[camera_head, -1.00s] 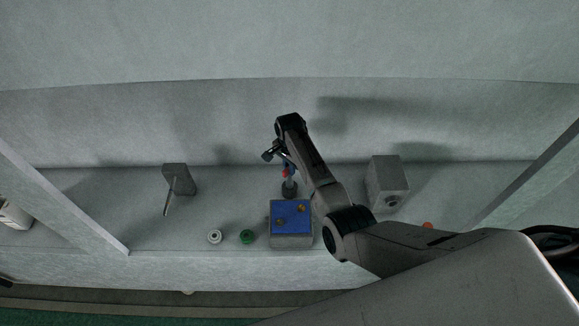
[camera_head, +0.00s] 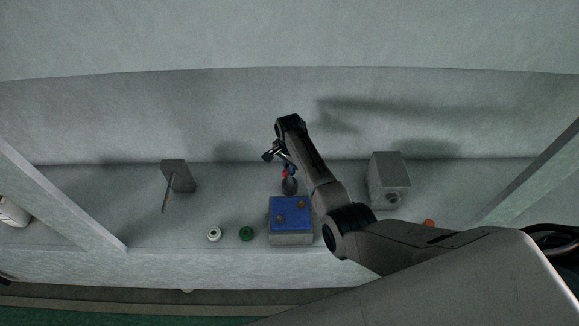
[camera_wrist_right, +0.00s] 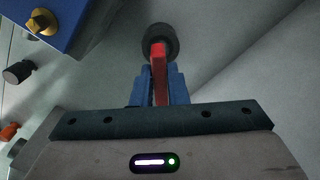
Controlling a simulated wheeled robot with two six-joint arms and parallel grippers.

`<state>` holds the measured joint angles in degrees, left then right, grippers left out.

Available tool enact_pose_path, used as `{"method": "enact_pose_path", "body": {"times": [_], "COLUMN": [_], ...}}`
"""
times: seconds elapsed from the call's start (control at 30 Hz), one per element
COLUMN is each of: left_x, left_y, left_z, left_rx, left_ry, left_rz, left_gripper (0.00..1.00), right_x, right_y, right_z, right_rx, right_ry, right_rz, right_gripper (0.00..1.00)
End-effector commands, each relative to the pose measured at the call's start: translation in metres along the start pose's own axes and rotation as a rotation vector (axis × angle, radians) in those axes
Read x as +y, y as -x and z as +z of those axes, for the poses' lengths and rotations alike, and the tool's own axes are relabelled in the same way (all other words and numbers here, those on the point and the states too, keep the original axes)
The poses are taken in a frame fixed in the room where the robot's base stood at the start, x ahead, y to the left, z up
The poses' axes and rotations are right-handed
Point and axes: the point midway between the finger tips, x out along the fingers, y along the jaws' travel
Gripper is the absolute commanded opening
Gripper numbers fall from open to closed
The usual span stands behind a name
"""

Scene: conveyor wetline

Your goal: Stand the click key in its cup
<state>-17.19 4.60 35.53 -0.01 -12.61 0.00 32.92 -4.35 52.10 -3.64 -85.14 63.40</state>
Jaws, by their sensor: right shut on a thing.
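The click key (camera_head: 286,173) is red and sits between the blue fingers of my right gripper (camera_head: 285,165), which is shut on it. In the right wrist view the red key (camera_wrist_right: 158,68) stands out between the fingertips (camera_wrist_right: 158,88). A dark round cup (camera_head: 289,187) is directly below the key, behind the blue-topped box. In the right wrist view the key's end overlaps this dark cup (camera_wrist_right: 162,38). I cannot tell whether the key's end is inside the cup or just above it. My left gripper is not in view.
The blue-topped box (camera_head: 291,238) with brass knobs stands close in front of the cup. A grey block (camera_head: 388,170) is to the right, and a grey stand with a rod (camera_head: 176,173) to the left. White (camera_head: 214,234) and green (camera_head: 246,234) round pieces lie left of the box.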

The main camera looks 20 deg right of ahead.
Motion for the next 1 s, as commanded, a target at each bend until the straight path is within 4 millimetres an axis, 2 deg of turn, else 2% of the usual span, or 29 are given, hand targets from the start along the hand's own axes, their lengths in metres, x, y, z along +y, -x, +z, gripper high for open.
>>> {"method": "enact_pose_path", "body": {"times": [1.0], "left_x": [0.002], "left_y": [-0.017], "left_z": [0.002], "left_rx": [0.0], "left_ry": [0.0], "left_rz": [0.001], "left_gripper": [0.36], "right_x": [0.0], "right_y": [-0.026], "right_z": [0.0], "right_rx": [0.0], "right_ry": [0.0], "right_rz": [0.0], "right_gripper": [0.0]}}
